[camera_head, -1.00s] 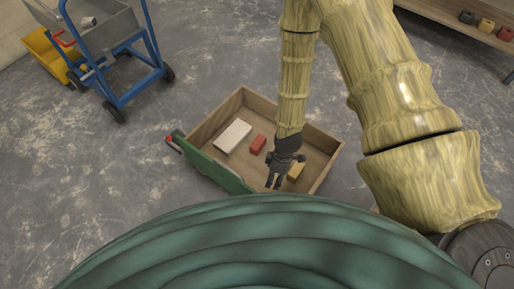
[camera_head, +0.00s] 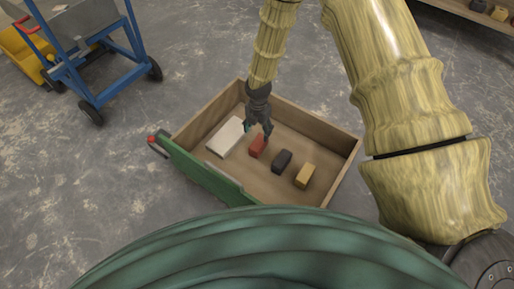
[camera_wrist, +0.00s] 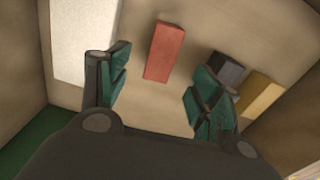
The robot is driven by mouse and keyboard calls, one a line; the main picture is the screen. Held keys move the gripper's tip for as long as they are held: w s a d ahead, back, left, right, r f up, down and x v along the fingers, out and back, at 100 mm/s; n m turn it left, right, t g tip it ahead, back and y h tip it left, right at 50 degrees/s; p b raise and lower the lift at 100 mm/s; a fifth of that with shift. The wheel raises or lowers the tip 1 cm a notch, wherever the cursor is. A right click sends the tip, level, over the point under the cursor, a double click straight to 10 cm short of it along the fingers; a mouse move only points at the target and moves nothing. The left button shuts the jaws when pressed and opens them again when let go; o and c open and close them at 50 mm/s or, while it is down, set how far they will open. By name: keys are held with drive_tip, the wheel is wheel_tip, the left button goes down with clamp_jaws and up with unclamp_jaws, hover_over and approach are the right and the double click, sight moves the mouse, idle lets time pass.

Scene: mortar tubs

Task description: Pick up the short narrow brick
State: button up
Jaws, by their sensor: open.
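A small narrow red brick (camera_head: 257,146) lies in the wooden drawer-like box, and in the wrist view the red brick (camera_wrist: 165,52) lies between and beyond the fingertips. To its right lie a dark grey brick (camera_head: 282,161) and a yellow brick (camera_head: 305,175), both short; they show partly behind the right finger in the wrist view. A larger white brick (camera_head: 226,137) lies to the left. My gripper (camera_head: 258,130) is open and empty above the red brick, and its spread fingers (camera_wrist: 158,78) point down at the box floor.
The wooden box (camera_head: 316,128) has raised walls around the bricks and a green front (camera_head: 205,177) with a handle. A blue trolley (camera_head: 100,75) stands at the upper left. A shelf (camera_head: 465,14) with small blocks is at the upper right.

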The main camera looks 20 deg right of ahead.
sight(258, 142)
wheel_tip(258, 142, down, 6)
drive_tip(key=shift+d+r+b, duration=0.15)
drive_tip(key=shift+b, duration=0.95)
wheel_tip(258, 142, down, 5)
drive_tip(key=b, duration=0.3)
drive_tip(key=shift+s, duration=0.15)
drive_tip(key=shift+c, duration=0.3)
drive_tip(key=c, duration=1.3)
